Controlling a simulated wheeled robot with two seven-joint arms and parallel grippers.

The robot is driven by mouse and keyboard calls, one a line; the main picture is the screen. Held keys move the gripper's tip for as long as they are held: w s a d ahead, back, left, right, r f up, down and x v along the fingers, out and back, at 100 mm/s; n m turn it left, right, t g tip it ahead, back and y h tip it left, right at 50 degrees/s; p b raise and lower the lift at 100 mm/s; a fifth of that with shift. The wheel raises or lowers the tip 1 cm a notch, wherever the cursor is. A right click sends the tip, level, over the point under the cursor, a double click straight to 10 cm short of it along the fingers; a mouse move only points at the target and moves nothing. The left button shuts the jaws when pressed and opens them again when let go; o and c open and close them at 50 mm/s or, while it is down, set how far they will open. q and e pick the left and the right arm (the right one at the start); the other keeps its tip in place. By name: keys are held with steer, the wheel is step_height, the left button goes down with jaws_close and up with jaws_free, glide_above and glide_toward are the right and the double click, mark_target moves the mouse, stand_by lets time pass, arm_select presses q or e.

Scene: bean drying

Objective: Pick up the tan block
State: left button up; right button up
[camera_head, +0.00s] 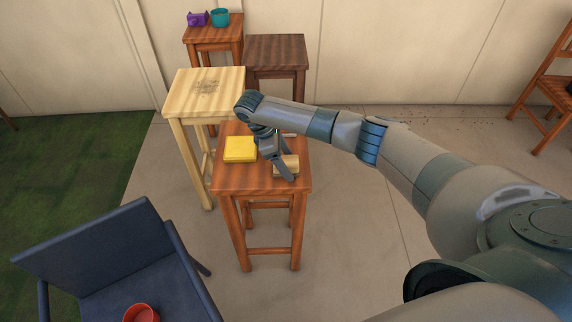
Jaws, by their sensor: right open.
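The tan block (287,167) lies on the reddish-brown wooden stool (232,182) in the middle of the view. My right arm reaches in from the right, and its gripper (281,168) points down at the block. The gripper is open, with its fingers at the block. One finger crosses in front of the block and hides part of it. I cannot tell whether the fingers touch it. My left gripper is not in view.
A yellow object (240,149) lies beside the block on the same stool. A pale stool (180,100) and a dark stool (276,52) stand behind. A blue chair (100,252) holding a red cup (141,313) is front left. Open floor (350,230) lies right.

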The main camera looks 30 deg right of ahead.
mark_target(292, 160)
steer(key=c, duration=1.2)
steer(key=shift+r, duration=0.1)
steer(key=shift+r+b, duration=0.35)
steer(key=shift+r, duration=0.45)
step_height(292, 160, up, 2)
steer(key=shift+s+r+b, duration=0.1)
steer(key=shift+r+b, duration=0.1)
steer(key=shift+b, duration=0.2)
steer(key=s+d+r+p, duration=0.1)
steer(key=s+d+r, duration=0.2)
steer(key=s+r, duration=0.4)
steer(key=s, duration=0.4)
steer(key=shift+d, duration=0.3)
